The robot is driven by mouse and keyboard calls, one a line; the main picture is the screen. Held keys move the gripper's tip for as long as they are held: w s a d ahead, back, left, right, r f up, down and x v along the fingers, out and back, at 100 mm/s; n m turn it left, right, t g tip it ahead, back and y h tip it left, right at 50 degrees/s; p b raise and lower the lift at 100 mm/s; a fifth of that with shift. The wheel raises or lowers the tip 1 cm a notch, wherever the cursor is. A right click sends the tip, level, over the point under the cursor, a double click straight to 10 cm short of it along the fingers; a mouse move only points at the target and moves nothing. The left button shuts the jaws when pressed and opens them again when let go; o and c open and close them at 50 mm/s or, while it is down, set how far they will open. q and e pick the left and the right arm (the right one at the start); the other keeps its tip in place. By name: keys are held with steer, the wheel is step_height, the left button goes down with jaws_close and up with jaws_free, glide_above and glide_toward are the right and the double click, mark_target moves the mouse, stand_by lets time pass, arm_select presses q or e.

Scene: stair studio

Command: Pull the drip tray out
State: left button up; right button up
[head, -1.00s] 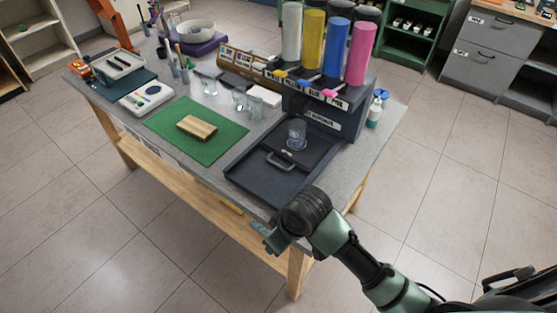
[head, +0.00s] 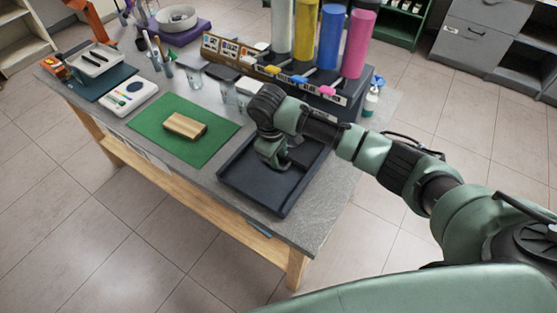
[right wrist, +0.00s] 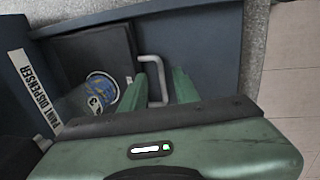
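The drip tray (head: 256,188) is a dark, shallow, rimmed tray on the grey table, in front of the paint dispenser; it also shows in the right wrist view (right wrist: 205,45). Its grey U-shaped handle (right wrist: 155,57) is in the right wrist view. My right gripper (head: 272,165) is low over the tray. In the right wrist view its two green fingers (right wrist: 160,78) are apart, with part of the handle between them; contact is unclear. A clear cup (right wrist: 101,88) marked 3 stands on the dark plate inside the tray. In the head view my arm hides cup and handle. My left gripper is out of view.
The paint dispenser (right wrist: 35,90) with its colored cylinders (head: 331,40) stands behind the tray. A green mat (head: 190,148) with a wooden block (head: 185,126) lies left of it. Clear containers stand behind the mat. Floor is open before the table.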

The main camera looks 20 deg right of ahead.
mark_target(279, 170)
steer(key=f, duration=0.4)
steer(key=shift+w+d, duration=0.2)
steer(key=shift+w, duration=0.2)
steer(key=shift+f, duration=0.35)
steer(key=shift+d, duration=0.1)
jaws_close()
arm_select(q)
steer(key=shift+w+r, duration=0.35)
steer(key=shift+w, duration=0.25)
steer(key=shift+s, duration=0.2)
